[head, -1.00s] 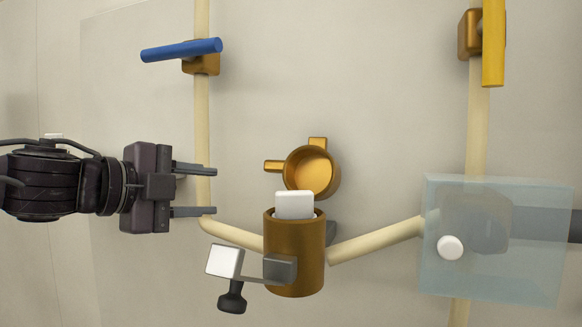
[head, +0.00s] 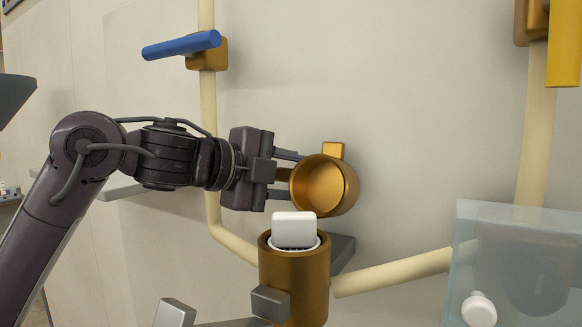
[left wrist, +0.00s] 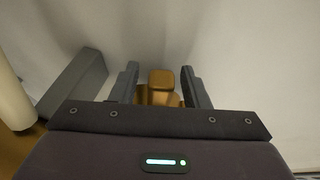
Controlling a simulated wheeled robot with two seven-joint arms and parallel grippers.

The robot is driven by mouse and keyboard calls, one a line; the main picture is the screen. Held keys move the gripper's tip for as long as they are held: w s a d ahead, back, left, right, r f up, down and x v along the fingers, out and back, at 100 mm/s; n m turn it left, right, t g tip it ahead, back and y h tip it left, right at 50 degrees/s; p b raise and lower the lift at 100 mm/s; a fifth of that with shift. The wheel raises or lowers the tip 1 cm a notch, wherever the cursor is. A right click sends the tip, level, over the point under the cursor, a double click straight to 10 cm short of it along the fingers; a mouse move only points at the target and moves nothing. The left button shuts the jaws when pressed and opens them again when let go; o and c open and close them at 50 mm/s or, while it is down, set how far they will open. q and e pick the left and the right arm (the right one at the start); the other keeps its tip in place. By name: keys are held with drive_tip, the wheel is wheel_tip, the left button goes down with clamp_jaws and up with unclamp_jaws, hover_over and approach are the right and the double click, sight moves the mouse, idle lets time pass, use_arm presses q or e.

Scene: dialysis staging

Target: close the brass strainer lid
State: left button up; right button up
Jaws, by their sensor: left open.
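The brass strainer lid (head: 323,188) is a round cup swung up open behind the strainer body, its hollow facing me. The brass strainer body (head: 305,285) stands upright below it, with a white block (head: 294,230) sticking out of its open top. My left gripper (head: 287,175) is open at the lid's left side, its fingers above and below the lid's side tab. In the left wrist view the brass tab (left wrist: 160,86) sits between the two open fingers, with a gap on each side. My right gripper is not in view.
A blue lever valve (head: 182,45) is on the left pipe, above my arm. A yellow lever (head: 564,45) is at the upper right. A clear bluish box (head: 470,260) with a white knob (head: 479,309) covers part of the right side. The wall between is bare.

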use_arm(q)
drive_tip(key=shift+s+a, duration=0.1)
drive_tip(key=shift+a, duration=0.1)
drive_tip(key=shift+s+a+r, duration=0.15)
drive_tip(key=shift+s+a, duration=0.15)
drive_tip(key=shift+a, duration=0.15)
drive_tip(key=shift+c, duration=0.5)
drive_tip(key=shift+w+d, duration=0.1)
drive_tip(key=shift+w, duration=0.05)
drive_tip(key=c, duration=0.7)
clamp_jaws()
drive_tip(key=shift+b, duration=0.45)
drive_tip(key=s+m+t+h+b, duration=0.1)
drive_tip(key=h+b, duration=0.1)
drive_tip(key=b, duration=0.2)
drive_tip(key=s+a+r+m+t+h+b, duration=0.1)
drive_tip(key=b, duration=0.4)
drive_tip(key=s+a+m+t+h+b, duration=0.1)
drive_tip(key=h+b, duration=0.1)
drive_tip(key=b, duration=0.3)
drive_tip(key=shift+s+r+h, duration=0.1)
drive_tip(key=shift+r+h, duration=0.15)
drive_tip(key=shift+h, duration=0.05)
